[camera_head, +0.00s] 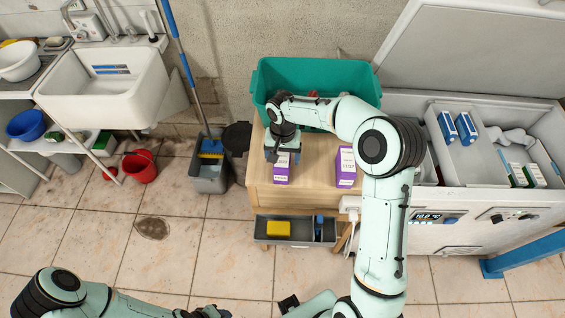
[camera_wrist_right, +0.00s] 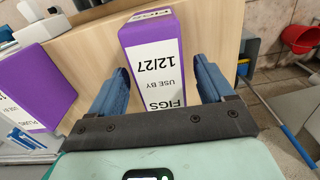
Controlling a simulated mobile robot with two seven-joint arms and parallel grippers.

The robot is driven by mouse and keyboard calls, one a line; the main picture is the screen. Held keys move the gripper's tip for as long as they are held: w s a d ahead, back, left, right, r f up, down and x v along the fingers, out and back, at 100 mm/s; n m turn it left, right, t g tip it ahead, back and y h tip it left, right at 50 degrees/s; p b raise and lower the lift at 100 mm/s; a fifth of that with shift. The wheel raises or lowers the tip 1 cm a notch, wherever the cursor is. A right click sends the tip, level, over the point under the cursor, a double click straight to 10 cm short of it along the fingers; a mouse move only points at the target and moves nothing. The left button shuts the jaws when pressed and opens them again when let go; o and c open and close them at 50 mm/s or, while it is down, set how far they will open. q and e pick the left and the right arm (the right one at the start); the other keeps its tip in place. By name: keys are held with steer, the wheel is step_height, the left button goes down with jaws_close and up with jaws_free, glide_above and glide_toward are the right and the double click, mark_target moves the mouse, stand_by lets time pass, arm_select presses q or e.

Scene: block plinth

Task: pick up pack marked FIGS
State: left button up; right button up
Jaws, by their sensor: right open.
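The pack marked FIGS (camera_wrist_right: 155,70) is a purple and white box standing on the wooden top (camera_head: 318,160). In the head view the same pack (camera_head: 281,174) shows just below my right gripper (camera_head: 283,155), partly covered by it. In the right wrist view the open blue fingers of my right gripper (camera_wrist_right: 163,75) are on either side of the pack, with a gap visible at each side. A second purple pack (camera_head: 345,167), whose label seems to read PLUMS, stands to the right in the head view.
A teal bin (camera_head: 305,72) stands behind the packs. A white chest freezer (camera_head: 400,105) is at the right. A grey mop bucket (camera_head: 210,175) stands on the left floor.

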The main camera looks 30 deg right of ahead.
step_height(320, 180, down, 4)
steer(key=shift+f, duration=0.1)
steer(key=c, duration=1.3)
